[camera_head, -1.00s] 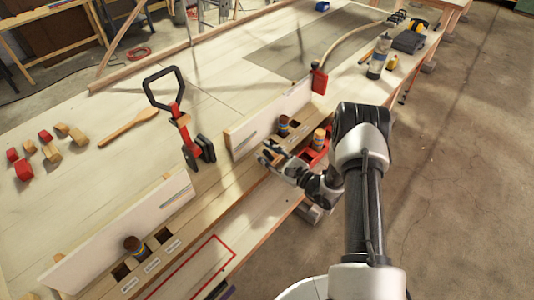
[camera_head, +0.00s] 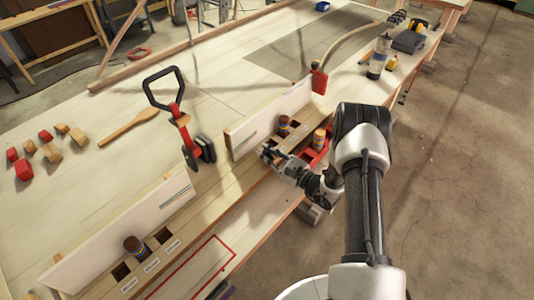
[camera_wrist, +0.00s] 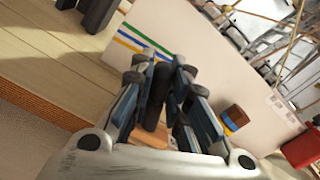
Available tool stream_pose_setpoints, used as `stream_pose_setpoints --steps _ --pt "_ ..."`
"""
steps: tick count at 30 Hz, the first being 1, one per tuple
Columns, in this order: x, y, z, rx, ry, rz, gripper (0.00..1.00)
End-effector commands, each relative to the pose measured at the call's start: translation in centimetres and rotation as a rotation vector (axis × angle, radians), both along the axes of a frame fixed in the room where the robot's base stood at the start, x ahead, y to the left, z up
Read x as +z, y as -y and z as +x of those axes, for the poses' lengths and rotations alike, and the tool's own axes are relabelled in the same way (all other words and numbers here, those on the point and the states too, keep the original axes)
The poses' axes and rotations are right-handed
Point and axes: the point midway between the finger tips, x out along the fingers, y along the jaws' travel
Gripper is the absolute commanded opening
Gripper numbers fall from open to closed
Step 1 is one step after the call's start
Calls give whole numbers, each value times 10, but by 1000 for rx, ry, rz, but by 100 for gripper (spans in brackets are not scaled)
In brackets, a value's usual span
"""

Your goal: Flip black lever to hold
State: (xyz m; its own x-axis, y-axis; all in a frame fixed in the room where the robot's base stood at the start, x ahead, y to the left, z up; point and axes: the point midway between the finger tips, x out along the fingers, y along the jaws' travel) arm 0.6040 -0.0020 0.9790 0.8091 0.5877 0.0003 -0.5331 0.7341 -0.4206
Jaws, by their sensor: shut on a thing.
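My gripper (camera_head: 270,156) is low at the left end of the right-hand slotted wooden block, in front of its upright white board (camera_head: 268,120). In the wrist view its fingers (camera_wrist: 164,72) are closed around a dark upright piece, which looks like the black lever (camera_wrist: 156,98). The fingers hide most of it and its lower end. A brown peg with blue and yellow bands (camera_head: 284,125) stands in the block just beyond the gripper; it also shows in the wrist view (camera_wrist: 235,118). I cannot make out any hold marking.
A red clamp with a black handle (camera_head: 165,90) stands left of the board. A red tray (camera_head: 312,158) lies beside the gripper. Blocks and a wooden spoon (camera_head: 128,127) lie farther left.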

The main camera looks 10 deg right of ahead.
Motion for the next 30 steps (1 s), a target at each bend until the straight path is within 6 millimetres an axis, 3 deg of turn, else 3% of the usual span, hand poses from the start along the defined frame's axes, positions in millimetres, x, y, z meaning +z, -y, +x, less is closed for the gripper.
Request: stream_pose_setpoints --steps 11,30 --pt "2 7 5 -1 -81 111 0" --pt "2 34 24 0 -400 550 0"
